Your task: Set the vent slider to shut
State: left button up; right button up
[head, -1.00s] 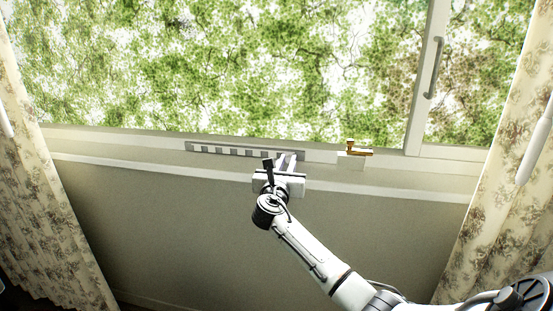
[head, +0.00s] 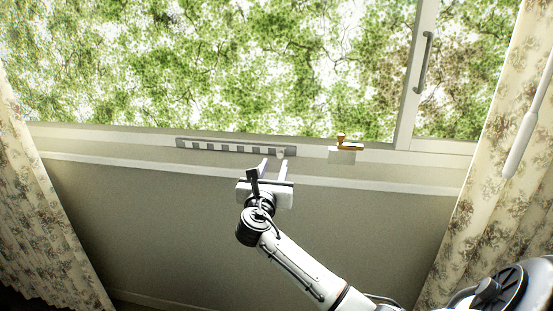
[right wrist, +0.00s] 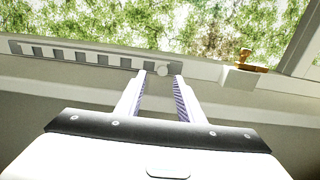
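The vent is a pale strip (head: 215,148) with a row of slots, fixed along the window's lower frame. It also shows in the right wrist view (right wrist: 85,57). A small round light knob (right wrist: 162,70), the slider, sits at the strip's right end; in the head view it is tiny (head: 282,152). My right gripper (head: 274,163) is just in front of and below the knob. Its two fingers are apart and empty. In the right wrist view the knob shows in line with the gap between the fingertips (right wrist: 160,77), apparently just beyond them. My left gripper is out of view.
A grey window handle (head: 424,62) is farther right. Patterned curtains hang at left (head: 45,220) and right (head: 485,170). The wall below the sill is clear.

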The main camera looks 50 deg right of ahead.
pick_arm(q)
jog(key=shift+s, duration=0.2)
pick_arm(e)
jog(key=v, duration=0.4)
jog(key=shift+s+a, duration=0.1)
jog(key=shift+a, duration=0.1)
